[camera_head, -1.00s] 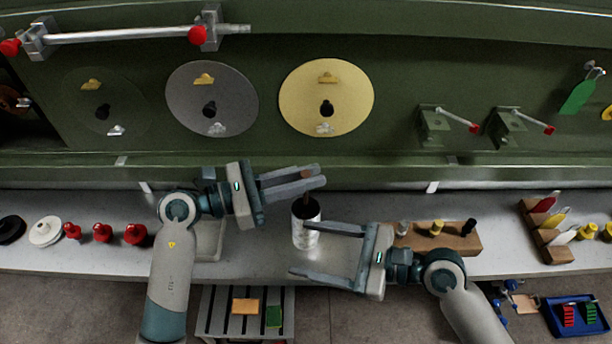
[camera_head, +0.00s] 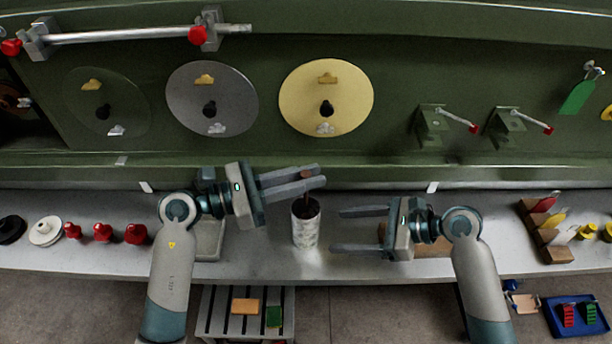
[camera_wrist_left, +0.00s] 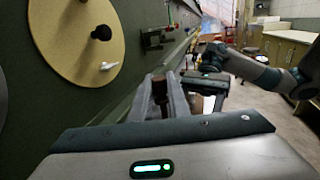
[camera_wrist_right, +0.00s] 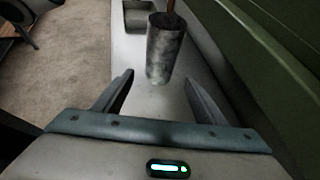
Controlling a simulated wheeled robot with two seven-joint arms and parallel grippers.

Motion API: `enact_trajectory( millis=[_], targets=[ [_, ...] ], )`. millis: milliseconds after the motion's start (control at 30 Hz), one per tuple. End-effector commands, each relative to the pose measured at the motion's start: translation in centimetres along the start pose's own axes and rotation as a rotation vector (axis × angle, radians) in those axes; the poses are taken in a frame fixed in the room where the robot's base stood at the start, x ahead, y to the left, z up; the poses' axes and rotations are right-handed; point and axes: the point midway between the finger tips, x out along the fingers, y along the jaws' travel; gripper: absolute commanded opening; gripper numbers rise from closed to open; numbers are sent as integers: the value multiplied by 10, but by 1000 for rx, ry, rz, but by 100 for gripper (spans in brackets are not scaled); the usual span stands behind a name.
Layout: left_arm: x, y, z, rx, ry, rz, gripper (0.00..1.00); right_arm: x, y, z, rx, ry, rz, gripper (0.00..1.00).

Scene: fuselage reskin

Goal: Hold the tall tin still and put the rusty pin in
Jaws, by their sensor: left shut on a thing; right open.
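The tall tin (camera_head: 306,230) is a mottled grey-white cylinder standing upright on the bench; it also shows in the right wrist view (camera_wrist_right: 164,58). My left gripper (camera_head: 322,176) is shut on the rusty pin (camera_head: 308,205), a brown rod held upright above the tin. The pin's lower end is at the tin's mouth; I cannot tell how deep it reaches. The pin also shows between the fingers in the left wrist view (camera_wrist_left: 160,90). My right gripper (camera_head: 336,230) is open and empty, to the right of the tin, fingers pointing at it without touching.
A wooden block (camera_head: 440,246) is partly hidden behind my right gripper. A grey tray (camera_head: 208,240) sits left of the tin. Red knobs (camera_head: 102,232) stand further left. The green panel with round discs (camera_head: 326,70) rises behind the narrow bench.

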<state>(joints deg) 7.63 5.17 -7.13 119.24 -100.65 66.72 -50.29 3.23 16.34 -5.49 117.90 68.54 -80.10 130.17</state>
Motion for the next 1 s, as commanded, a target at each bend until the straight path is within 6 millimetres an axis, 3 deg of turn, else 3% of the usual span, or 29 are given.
enact_trajectory(
  millis=[367, 1000],
  targets=[
    [0, 0, 0, 0, 0, 0, 0, 10, 0, 0, 1, -2, 1, 65],
    [0, 0, 0, 0, 0, 0, 0, 81, 0, 0, -1, -1, 0, 65]
  ],
)
